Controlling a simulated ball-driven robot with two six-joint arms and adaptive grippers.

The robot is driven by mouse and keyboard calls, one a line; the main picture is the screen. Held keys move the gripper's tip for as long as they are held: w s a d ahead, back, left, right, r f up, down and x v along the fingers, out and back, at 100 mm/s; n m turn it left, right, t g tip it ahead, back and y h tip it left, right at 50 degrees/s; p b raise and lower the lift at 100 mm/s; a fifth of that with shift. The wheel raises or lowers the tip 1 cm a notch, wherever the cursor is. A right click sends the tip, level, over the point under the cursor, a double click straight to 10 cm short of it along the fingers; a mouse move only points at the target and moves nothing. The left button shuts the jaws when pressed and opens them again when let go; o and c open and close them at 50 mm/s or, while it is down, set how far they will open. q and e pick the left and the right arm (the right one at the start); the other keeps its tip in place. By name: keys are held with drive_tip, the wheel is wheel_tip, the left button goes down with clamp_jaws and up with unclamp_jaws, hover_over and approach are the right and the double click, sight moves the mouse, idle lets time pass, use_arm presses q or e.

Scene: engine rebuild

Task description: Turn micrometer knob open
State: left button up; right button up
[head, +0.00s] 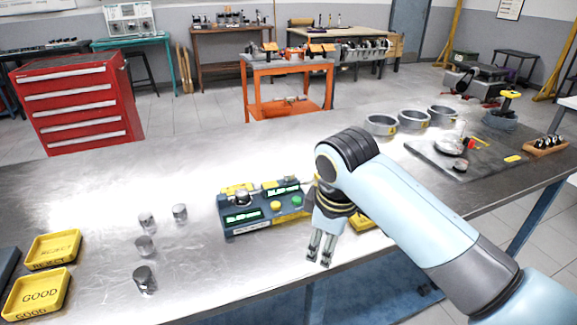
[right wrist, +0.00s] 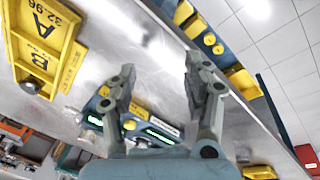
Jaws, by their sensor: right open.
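A dark blue gauge station (head: 262,222) with green displays stands on the steel bench in the middle of the head view. Yellow and silver micrometer parts lie along its top, with a yellow and a green button on its face. I cannot clearly make out the knob. My right gripper (head: 319,259) points down just right of the station, near the bench's front edge. In the right wrist view my right gripper (right wrist: 160,82) is open and empty, fingers apart. The station (right wrist: 150,127) shows there partly behind the fingers. My left gripper is not in view.
Several metal cylinders (head: 146,245) stand left of the station. Yellow REJECT (head: 53,249) and GOOD (head: 37,293) trays lie at the left. A yellow A tray (right wrist: 42,50) shows in the right wrist view. Metal rings (head: 413,119) and a dark mat (head: 430,153) lie toward the right.

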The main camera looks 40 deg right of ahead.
sight(289, 171)
drive_tip(key=w+d+r+n, duration=0.1)
drive_tip(key=w, duration=0.2)
drive_tip(key=w+d+r+n, duration=0.1)
drive_tip(key=w+r, duration=0.1)
drive_tip(key=w, duration=0.2)
drive_tip(key=w+d+r+n+g, duration=0.1)
drive_tip(key=w+r, duration=0.1)
drive_tip(key=w, duration=0.2)
drive_tip(key=shift+w+n, duration=0.25)
drive_tip(key=shift+n, duration=0.05)
drive_tip(key=w+d+r+n+g+y, duration=0.15)
drive_tip(key=w+r+n, duration=0.25)
drive_tip(key=w+r, duration=0.45)
drive_tip(key=shift+h, duration=0.25)
drive_tip(key=f, duration=1)
drive_tip(key=shift+s+d+p, duration=0.2)
drive_tip(key=shift+d+p, duration=0.1)
drive_tip(key=shift+p, duration=0.1)
clamp_jaws()
